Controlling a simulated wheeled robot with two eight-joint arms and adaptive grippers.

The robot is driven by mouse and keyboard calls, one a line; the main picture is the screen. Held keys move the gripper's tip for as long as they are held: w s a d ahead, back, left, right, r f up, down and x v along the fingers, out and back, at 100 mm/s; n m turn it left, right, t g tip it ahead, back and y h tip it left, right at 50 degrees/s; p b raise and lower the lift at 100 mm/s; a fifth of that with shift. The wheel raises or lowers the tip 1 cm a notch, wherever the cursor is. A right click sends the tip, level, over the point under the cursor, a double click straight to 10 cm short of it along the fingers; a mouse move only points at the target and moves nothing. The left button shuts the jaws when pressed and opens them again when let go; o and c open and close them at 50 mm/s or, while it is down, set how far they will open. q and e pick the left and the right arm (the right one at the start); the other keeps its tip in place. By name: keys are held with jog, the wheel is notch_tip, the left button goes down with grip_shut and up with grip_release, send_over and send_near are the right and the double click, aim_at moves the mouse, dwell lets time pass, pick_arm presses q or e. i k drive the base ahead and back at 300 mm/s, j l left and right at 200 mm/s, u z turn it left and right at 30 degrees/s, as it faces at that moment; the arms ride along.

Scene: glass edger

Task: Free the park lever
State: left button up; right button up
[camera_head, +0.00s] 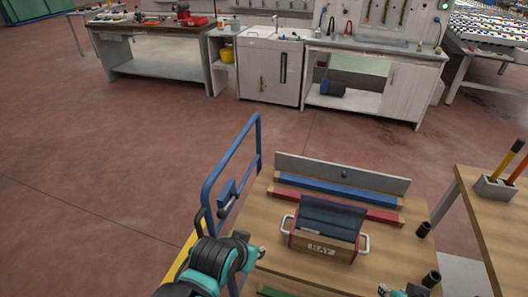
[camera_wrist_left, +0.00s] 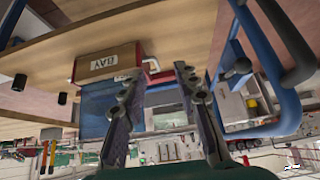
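A blue tubular frame (camera_head: 212,185) rises at the left side of the wooden top. A small blue bracket (camera_head: 226,190) on it carries a dark lever (camera_head: 230,208), which looks like the park lever. The bracket also shows at the right of the upside-down left wrist view (camera_wrist_left: 238,72). My left gripper (camera_head: 254,249) is below and right of the lever, apart from it. In the left wrist view its fingers are spread with nothing between them (camera_wrist_left: 157,78). My right gripper (camera_head: 388,291) shows only a tip at the bottom edge.
A box marked BAY (camera_head: 320,248) with pale side handles and a dark blue panel stands on the wooden top (camera_head: 265,213), near my left gripper. Blue and red bars (camera_head: 338,190) lie behind it. Black cups (camera_head: 423,230) stand at right. Floor at left is clear.

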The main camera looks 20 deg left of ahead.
aim_at(221, 213)
jog(key=k+l+u, duration=0.6)
jog(key=u, duration=0.15)
